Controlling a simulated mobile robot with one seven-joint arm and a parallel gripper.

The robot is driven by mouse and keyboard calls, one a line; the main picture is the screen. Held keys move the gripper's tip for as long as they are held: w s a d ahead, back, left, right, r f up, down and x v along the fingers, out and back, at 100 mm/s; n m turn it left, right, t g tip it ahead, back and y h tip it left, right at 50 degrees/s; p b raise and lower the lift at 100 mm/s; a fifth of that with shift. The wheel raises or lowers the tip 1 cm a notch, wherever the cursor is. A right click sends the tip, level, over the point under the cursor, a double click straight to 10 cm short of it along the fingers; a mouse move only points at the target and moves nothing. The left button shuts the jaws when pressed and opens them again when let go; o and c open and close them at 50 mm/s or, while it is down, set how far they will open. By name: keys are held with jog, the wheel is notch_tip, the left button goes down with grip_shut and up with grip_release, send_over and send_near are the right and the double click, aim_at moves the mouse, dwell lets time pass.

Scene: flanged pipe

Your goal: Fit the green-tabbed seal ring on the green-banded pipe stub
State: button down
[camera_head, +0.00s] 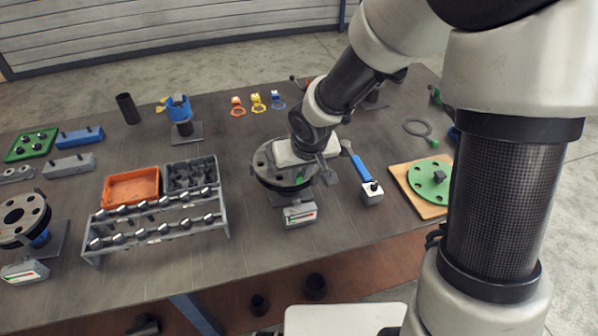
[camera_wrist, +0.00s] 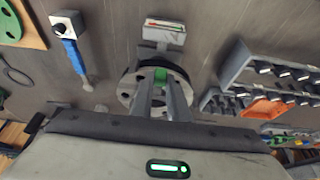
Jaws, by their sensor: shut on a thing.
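My gripper (camera_wrist: 161,82) is low over a grey round flange (camera_wrist: 127,97) with bolt holes, on the middle stand. Its fingers are closed on a small green piece (camera_wrist: 160,75). I cannot tell if it is a tab, a band or a knob. Green (camera_head: 300,180) also shows by the flange (camera_head: 263,160) in the head view. A black rim (camera_head: 268,182) runs along the flange's edge. A dark ring (camera_head: 406,127) with a green tab (camera_head: 433,143) lies flat on the table at the right, apart from my gripper. The stub below the flange is mostly hidden.
Further right is a green disc (camera_head: 416,182) on a wooden board (camera_head: 398,180). A bolt rack (camera_head: 226,217) and orange tray (camera_head: 112,190) stand left. Another flange (camera_head: 10,220) is at far left. Bare table lies between rack and flange.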

jog(key=shift+f+b, duration=0.75)
jog(key=shift+f, duration=0.05)
jog(key=shift+f+b, duration=0.45)
jog(key=shift+b, duration=0.05)
dwell(0.4)
jog(key=c, duration=1.6)
grip_release()
jog(key=shift+r, duration=0.15)
jog(key=w+p+v, duration=0.1)
jog(key=p+v, duration=0.1)
jog(key=v, duration=0.6)
jog(key=w+a+r+p+v, duration=0.1)
jog(key=p+v, duration=0.2)
jog(key=v, duration=0.6)
jog(key=w+p+v, duration=0.1)
jog(key=p+v, duration=0.2)
jog(key=v, duration=0.5)
jog(key=shift+a+r, duration=0.15)
jog(key=shift+r, duration=0.4)
